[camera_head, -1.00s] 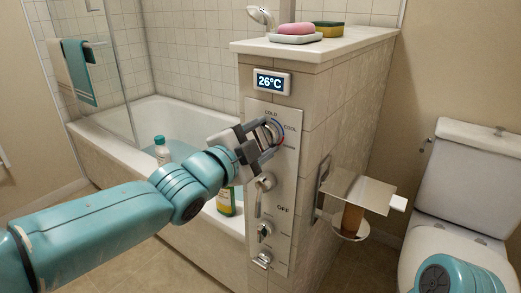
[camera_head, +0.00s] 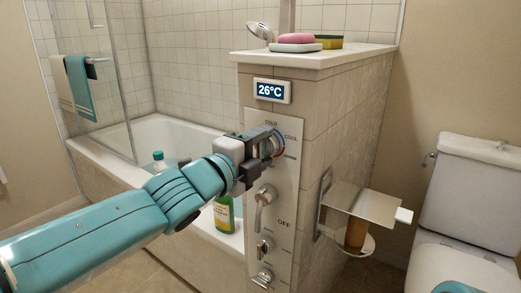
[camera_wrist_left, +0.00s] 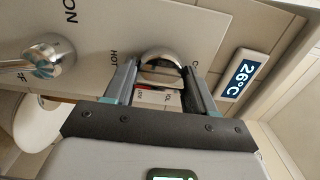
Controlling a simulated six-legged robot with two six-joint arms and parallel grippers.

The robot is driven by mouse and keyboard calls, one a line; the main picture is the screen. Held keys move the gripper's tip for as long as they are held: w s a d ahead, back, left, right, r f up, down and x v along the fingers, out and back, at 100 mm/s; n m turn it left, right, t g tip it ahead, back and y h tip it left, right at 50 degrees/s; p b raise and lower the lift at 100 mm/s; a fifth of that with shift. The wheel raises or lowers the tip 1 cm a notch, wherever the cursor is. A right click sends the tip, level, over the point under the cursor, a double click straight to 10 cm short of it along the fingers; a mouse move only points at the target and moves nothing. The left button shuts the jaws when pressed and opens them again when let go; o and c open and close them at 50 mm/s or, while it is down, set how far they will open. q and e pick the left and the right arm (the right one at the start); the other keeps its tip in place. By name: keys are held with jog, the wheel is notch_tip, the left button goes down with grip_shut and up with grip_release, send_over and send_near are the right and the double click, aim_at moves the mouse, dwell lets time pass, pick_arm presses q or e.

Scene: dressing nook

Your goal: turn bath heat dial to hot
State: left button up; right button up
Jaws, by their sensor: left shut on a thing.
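The bath heat dial (camera_head: 280,145) is a round metal knob high on the pale control panel (camera_head: 290,177). A coloured scale with COLD and COOL marks rings it. In the left wrist view the knob (camera_wrist_left: 161,62) sits between my two fingers, with a HOT mark beside it. My left gripper (camera_head: 267,144) is shut on the dial and hides much of it in the head view. The display (camera_head: 272,91) above reads 26°C. My right gripper is not in view.
A lever (camera_head: 264,197) beside an OFF mark and smaller controls sit below the dial. A paper holder with a metal shelf (camera_head: 362,196) juts out at right, near the toilet (camera_head: 468,195). The bathtub (camera_head: 95,165) with bottles is behind my left arm.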

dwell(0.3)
pick_arm(q)
jog(key=o, duration=1)
jog(key=shift+o, duration=0.2)
jog(key=shift+s+a, duration=0.25)
jog(key=shift+s, duration=0.05)
jog(key=p+v, duration=0.2)
jog(key=v, duration=1.3)
jog(key=shift+s, duration=0.25)
jog(key=shift+a, duration=0.15)
